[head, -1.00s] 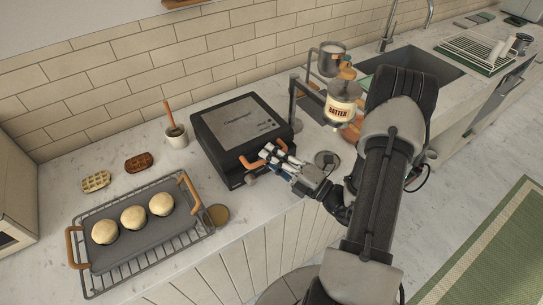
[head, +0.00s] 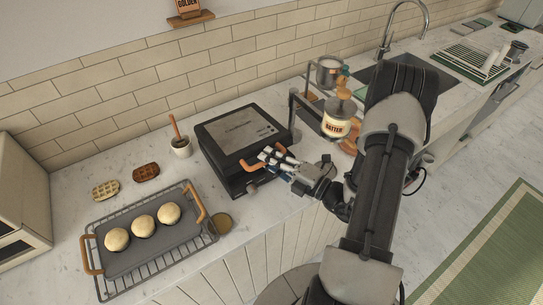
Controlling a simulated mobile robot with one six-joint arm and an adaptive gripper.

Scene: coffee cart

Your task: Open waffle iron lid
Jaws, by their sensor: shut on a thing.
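The waffle iron (head: 213,164) is a black box on the white counter. Its lid (head: 240,132) has a grey top plate and looks shut, lying flat. The orange lid handle (head: 249,164) sticks out at the front, towards the counter edge. My gripper (head: 268,158) reaches in from the right and is shut on the handle. Its fingers hide the handle's right part.
A batter jar (head: 337,122) and metal stand (head: 292,108) are close on the right.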

